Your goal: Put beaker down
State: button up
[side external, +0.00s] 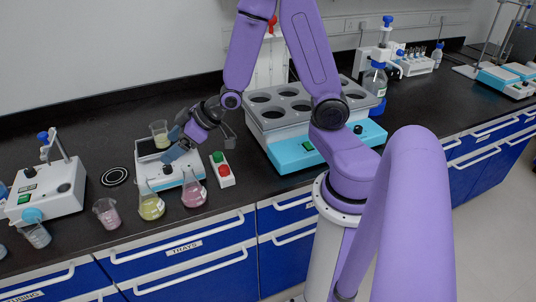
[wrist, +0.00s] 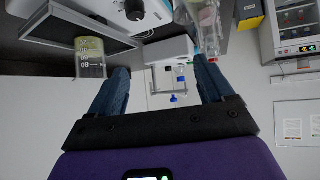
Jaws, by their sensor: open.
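A small beaker (side external: 159,132) with pale yellow contents stands at the back of a white device with a dark top plate (side external: 146,147). My gripper (side external: 172,145) is low over the right side of this device, just right of the beaker. In the wrist view, which looks upside down, the gripper (wrist: 160,67) has its two fingers wide apart with nothing held between them. There a beaker with yellowish contents (wrist: 89,58) shows beside the left finger, outside the gap. I cannot tell whether finger and beaker touch.
A yellow flask (side external: 151,207) and a pink flask (side external: 194,194) stand in front of the device. A pink beaker (side external: 107,215) is to their left. A red-and-green button box (side external: 222,170) is right of the gripper. A large water bath (side external: 300,112) stands further right.

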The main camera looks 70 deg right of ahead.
jog(key=s+a+r+n+g, duration=0.1)
jog(key=s+a+n+g, duration=0.15)
jog(key=s, duration=0.45)
jog(key=s+a+r+n+g, duration=0.1)
jog(key=s+a+n+g, duration=0.2)
jog(key=s, duration=0.5)
jog(key=s+d+r+n+g+h, duration=0.1)
jog(key=s+r, duration=0.1)
jog(key=s, duration=0.4)
jog(key=s+d+r+g+h, duration=0.1)
jog(key=s+d+g+h, duration=0.1)
jog(key=s, duration=0.4)
jog(key=shift+r+n+h, duration=0.3)
jog(key=shift+r+n, duration=0.05)
jog(key=shift+w+g, duration=0.1)
jog(key=shift+g, duration=0.15)
